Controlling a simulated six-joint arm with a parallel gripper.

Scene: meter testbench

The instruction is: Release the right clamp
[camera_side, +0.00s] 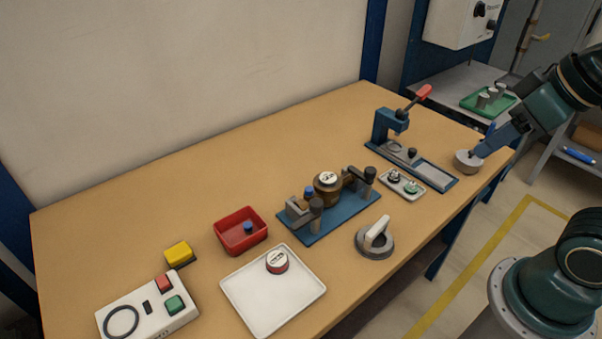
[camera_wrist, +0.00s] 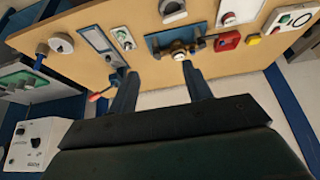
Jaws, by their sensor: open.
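The blue test fixture (camera_side: 314,232) lies in the middle of the bench and bears a brass meter (camera_side: 326,188) with a white face. The right clamp (camera_side: 358,179), with a black knob, stands at the fixture's right end, close beside the meter. The left clamp (camera_side: 306,211) stands at its other end. My gripper (camera_side: 476,146) is open and empty at the bench's right end, well apart from the fixture. In the wrist view my gripper (camera_wrist: 158,84) shows two blue fingers spread wide, with the fixture (camera_wrist: 180,38) beyond them; clamp detail is too small there.
A press (camera_side: 388,128) with a red lever and a small parts tray (camera_side: 419,194) stand right of the fixture. A grey round piece (camera_side: 466,162) sits near my fingers.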

